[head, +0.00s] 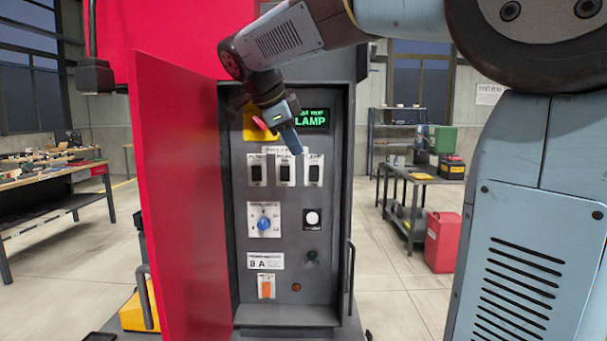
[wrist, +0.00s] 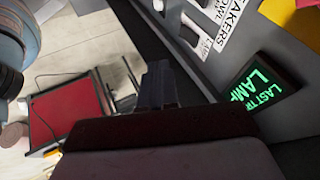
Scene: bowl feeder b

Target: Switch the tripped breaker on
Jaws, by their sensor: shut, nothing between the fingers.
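A row of three breakers with black toggles sits on the grey panel of the open cabinet in the head view: left (head: 257,174), middle (head: 285,174) and right (head: 314,174). I cannot tell from the toggles which one is tripped. A green-lit display (head: 311,118) above them reads "LAMP"; in the wrist view this display (wrist: 264,86) reads "LAST TRIP" and "LAMP". A small label (wrist: 205,47) there also reads "LAMP". My gripper (head: 291,143) is shut and empty, just above the breaker row and below the display. Its fingers (wrist: 158,88) point away from the wrist camera.
The red cabinet door (head: 178,200) stands open at the left. The space before the lower panel is clear.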

